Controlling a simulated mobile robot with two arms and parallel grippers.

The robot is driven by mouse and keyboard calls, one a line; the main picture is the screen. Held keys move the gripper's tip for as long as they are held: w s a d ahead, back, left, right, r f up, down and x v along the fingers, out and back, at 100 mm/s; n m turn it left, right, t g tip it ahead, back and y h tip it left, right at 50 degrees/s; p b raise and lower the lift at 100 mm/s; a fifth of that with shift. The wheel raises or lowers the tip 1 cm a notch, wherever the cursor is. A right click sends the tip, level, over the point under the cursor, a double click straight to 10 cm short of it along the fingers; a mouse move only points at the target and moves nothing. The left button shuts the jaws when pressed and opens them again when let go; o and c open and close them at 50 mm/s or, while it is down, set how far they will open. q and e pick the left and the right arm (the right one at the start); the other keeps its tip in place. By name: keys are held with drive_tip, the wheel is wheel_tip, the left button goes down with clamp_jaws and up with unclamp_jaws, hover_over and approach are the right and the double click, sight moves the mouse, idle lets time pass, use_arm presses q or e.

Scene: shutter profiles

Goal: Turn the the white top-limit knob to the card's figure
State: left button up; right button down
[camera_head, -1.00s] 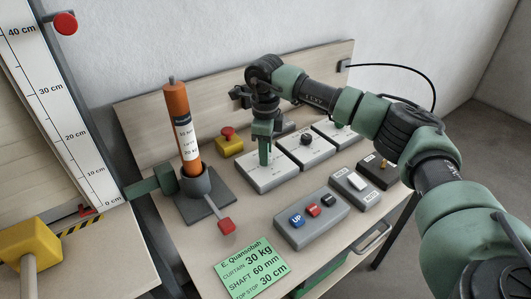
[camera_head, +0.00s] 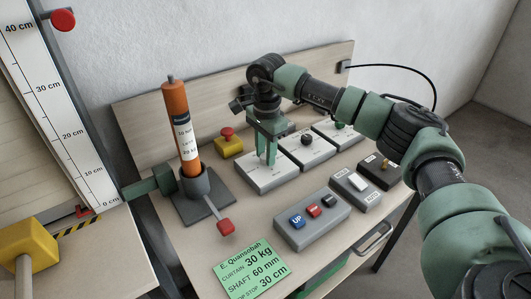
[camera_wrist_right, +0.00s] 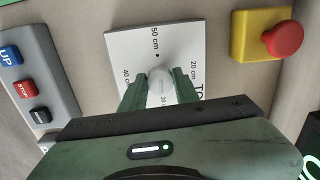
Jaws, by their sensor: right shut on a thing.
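The white top-limit knob (camera_wrist_right: 160,88) sits on a white dial plate (camera_wrist_right: 128,48) marked 20 cm, 30, 40 cm and 50 cm. My right gripper (camera_wrist_right: 161,92) is shut on the knob, one green finger on each side. In the head view my right gripper (camera_head: 267,160) points straight down onto the left dial plate (camera_head: 252,183), and the knob is hidden or too small to make out. I cannot tell which figure the knob points at. The green card (camera_head: 252,267) reads curtain 30 kg, shaft 60 mm, top stop 30 cm. My left gripper is not in view.
Beside the dial stand a yellow box with a red button (camera_head: 229,143) and a dial with a black knob (camera_head: 306,139). A grey box with UP and STOP buttons (camera_head: 312,218) is in front. An orange roller (camera_head: 184,130) stands upright at the left.

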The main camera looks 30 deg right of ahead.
drive_tip(key=shift+r+n, duration=0.15)
drive_tip(key=shift+n, duration=0.45)
drive_tip(key=c, duration=1.1)
unclamp_jaws()
drive_tip(key=shift+o, duration=0.2)
wheel_tip(320, 180, up, 8)
drive_tip(key=shift+f+b, duration=0.15)
drive_tip(key=shift+b, duration=0.3)
